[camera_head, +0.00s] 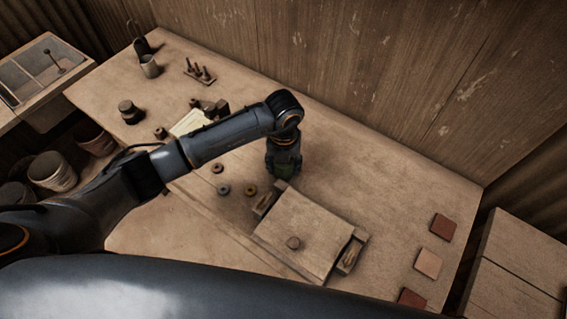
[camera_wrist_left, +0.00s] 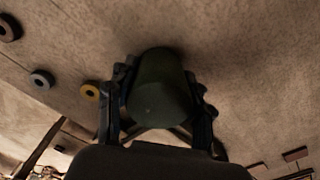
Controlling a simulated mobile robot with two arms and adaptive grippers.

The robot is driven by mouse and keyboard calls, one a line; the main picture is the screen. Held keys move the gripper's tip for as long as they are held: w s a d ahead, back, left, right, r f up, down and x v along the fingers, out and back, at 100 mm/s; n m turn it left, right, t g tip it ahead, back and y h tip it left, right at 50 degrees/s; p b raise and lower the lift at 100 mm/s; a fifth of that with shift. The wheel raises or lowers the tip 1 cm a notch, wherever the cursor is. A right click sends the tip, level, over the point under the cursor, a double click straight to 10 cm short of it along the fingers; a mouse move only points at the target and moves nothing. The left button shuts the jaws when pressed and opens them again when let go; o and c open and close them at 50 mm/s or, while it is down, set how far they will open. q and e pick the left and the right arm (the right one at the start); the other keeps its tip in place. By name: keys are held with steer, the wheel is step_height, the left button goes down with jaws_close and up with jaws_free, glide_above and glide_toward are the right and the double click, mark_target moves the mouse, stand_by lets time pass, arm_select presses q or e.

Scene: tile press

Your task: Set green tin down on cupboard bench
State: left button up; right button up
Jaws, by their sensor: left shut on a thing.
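The green tin (camera_head: 284,172) is under my left gripper (camera_head: 283,166) in the head view, above the middle of the wooden bench (camera_head: 370,190). In the left wrist view the dark green tin (camera_wrist_left: 160,88) sits between the two fingers of my left gripper (camera_wrist_left: 162,100), which is shut on it. The gripper hides most of the tin in the head view. I cannot tell whether its base touches the bench top. My right gripper is not in view.
Reddish tiles (camera_head: 443,227) lie at the right end. The bench top behind and right of the tin is clear, up to the wooden wall (camera_head: 370,70).

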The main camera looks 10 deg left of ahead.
arm_select(q)
steer(key=shift+f, duration=0.1)
steer(key=o, duration=1.3)
steer(key=shift+r, duration=0.3)
step_height(320, 180, up, 10)
steer(key=b, duration=0.3)
steer(key=shift+r+b, duration=0.25)
steer(key=shift+b, duration=0.1)
steer(key=shift+r, duration=0.55)
